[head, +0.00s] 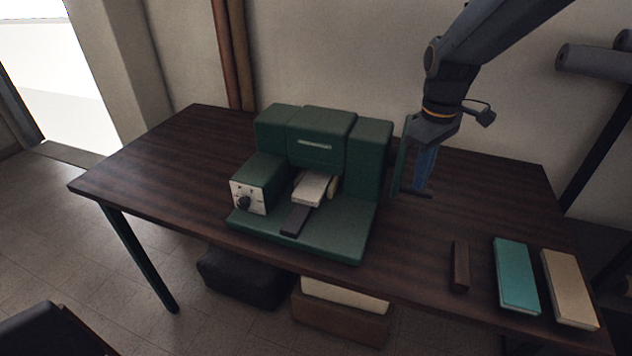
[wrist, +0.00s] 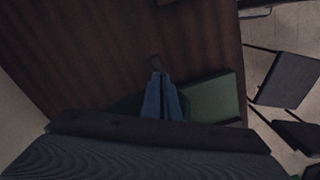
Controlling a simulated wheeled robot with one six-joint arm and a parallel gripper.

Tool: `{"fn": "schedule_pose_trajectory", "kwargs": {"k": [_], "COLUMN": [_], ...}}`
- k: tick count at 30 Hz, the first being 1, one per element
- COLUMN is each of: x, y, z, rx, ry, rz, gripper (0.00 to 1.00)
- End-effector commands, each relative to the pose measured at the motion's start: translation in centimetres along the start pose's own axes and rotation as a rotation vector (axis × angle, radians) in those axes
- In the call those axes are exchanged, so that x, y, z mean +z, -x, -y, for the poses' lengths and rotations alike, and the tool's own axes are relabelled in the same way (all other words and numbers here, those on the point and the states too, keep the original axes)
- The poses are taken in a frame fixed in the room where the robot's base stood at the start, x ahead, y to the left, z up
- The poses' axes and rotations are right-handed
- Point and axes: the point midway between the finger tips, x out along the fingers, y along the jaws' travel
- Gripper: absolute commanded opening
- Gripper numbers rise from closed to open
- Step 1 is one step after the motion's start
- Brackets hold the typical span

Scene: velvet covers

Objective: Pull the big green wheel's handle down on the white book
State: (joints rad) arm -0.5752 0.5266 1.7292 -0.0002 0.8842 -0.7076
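A dark green press (head: 320,140) stands on the table, with a white book (head: 311,187) lying in its front opening. The big green wheel (head: 402,155) shows nearly edge-on at the press's right side. Its dark handle (head: 424,194) sticks out to the right near the wheel's bottom; its end also shows in the wrist view (wrist: 156,63). My gripper (head: 418,188) points down right beside the wheel, with its blue fingers at the handle. In the wrist view my gripper (wrist: 162,78) has its fingers close together, and the handle comes out from between their tips.
A dark bar (head: 295,220) lies before the book, and a dial box (head: 256,185) stands at left. A brown block (head: 460,266), teal book (head: 516,275) and beige book (head: 570,288) lie at the table's right. The table's left is clear.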

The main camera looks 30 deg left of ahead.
Motion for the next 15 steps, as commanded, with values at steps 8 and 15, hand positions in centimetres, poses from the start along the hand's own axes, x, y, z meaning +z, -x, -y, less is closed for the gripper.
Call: {"fn": "schedule_pose_trajectory", "kwargs": {"k": [8, 15], "x": [0.1, 0.1], "y": [-0.2, 2.0], "z": [0.1, 0.1], "rx": [-0.002, -0.002], "ry": [0.0, 0.0], "rz": [0.002, 0.002], "gripper": [0.0, 0.0]}}
